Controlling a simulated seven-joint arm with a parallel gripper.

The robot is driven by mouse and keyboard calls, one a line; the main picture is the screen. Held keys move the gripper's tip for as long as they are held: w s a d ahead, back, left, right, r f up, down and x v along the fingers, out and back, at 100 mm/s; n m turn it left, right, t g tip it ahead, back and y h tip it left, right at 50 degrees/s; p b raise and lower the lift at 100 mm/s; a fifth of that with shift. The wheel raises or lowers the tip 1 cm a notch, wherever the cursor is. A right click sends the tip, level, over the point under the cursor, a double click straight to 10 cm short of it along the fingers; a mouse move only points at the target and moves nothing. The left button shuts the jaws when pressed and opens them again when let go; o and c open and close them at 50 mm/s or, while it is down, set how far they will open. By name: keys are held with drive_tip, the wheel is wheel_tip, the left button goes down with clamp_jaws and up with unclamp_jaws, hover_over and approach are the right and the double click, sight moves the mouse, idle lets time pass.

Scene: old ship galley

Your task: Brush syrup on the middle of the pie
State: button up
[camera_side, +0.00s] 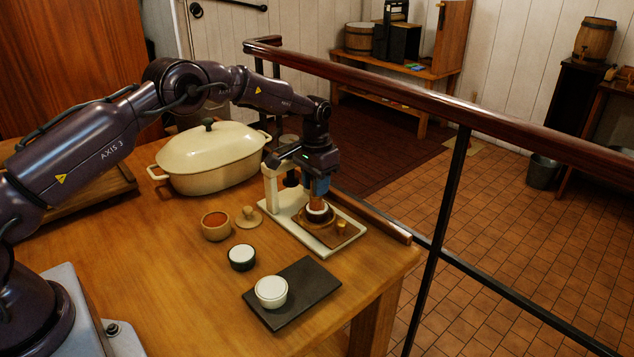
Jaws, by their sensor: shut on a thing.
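My gripper (320,180) points down at the right of the table and is shut on a small upright tool, likely the brush (317,197), with blue and orange-brown parts showing. Its lower end is at or just above a small round white-topped thing (319,209) on the brown plate of a cream stand (287,226). Contact cannot be told. Which thing is the pie is unclear. A wooden bowl (216,225) with orange-red contents, perhaps syrup, stands open to the left. A wooden knobbed lid (248,217) lies beside it.
A cream lidded casserole (210,158) stands behind. In front are a dark cup with white top (242,257) and a white round pot (271,291) on a black slab (305,290). A small brass piece (341,227) is on the stand. A railing (430,100) runs beyond the table (180,285).

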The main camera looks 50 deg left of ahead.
drive_tip(key=shift+w, duration=0.75)
drive_tip(key=shift+s, duration=1)
drive_tip(key=shift+w, duration=0.95)
drive_tip(key=shift+w+r, duration=0.1)
drive_tip(key=shift+w, duration=0.05)
wheel_tip(320, 180, up, 8)
